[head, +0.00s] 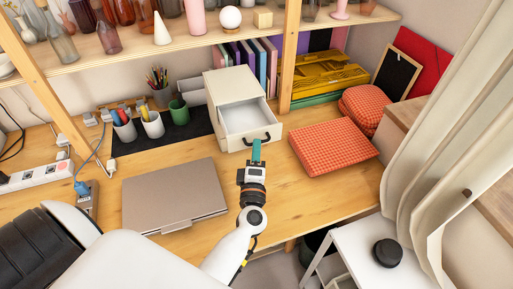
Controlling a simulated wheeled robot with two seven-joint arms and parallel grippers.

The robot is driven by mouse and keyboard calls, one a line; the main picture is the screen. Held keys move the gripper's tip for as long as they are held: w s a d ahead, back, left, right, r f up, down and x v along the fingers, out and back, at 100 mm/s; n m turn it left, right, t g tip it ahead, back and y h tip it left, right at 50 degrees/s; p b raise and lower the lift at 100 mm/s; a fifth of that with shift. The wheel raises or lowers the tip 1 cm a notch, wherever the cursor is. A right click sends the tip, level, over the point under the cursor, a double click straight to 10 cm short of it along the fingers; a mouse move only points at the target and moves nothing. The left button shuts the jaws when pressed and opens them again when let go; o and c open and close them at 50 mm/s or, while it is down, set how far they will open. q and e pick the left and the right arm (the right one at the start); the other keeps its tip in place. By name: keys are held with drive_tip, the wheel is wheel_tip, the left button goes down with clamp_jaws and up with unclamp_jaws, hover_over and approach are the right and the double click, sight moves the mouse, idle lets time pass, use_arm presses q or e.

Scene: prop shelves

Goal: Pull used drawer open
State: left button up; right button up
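A small cream drawer cabinet (229,84) stands on the wooden desk under the shelf. Its drawer (234,143) is partly pulled out toward me, and its pale inside looks empty. A dark handle (266,137) is on the drawer front. My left gripper (256,146) has teal fingertips at the middle of this handle, overlapping it in the view. The fingers are seen as one narrow shape, so I cannot tell whether they are closed around the handle. My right gripper is not in view.
A closed laptop (174,195) lies left of my gripper. Pen cups (153,125) stand on a dark mat left of the cabinet. A red checkered cushion (333,147) lies to the right. Bottles and vases (108,33) line the shelf above. Bare desk shows before the drawer.

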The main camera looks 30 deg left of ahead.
use_arm(q)
drive_tip(key=b+v, duration=0.2)
drive_tip(key=v, duration=0.8)
drive_tip(key=shift+s+b, duration=0.2)
drive_tip(key=shift+b, duration=0.2)
drive_tip(key=shift+d+f, duration=0.1)
drive_tip(key=shift+f, duration=0.05)
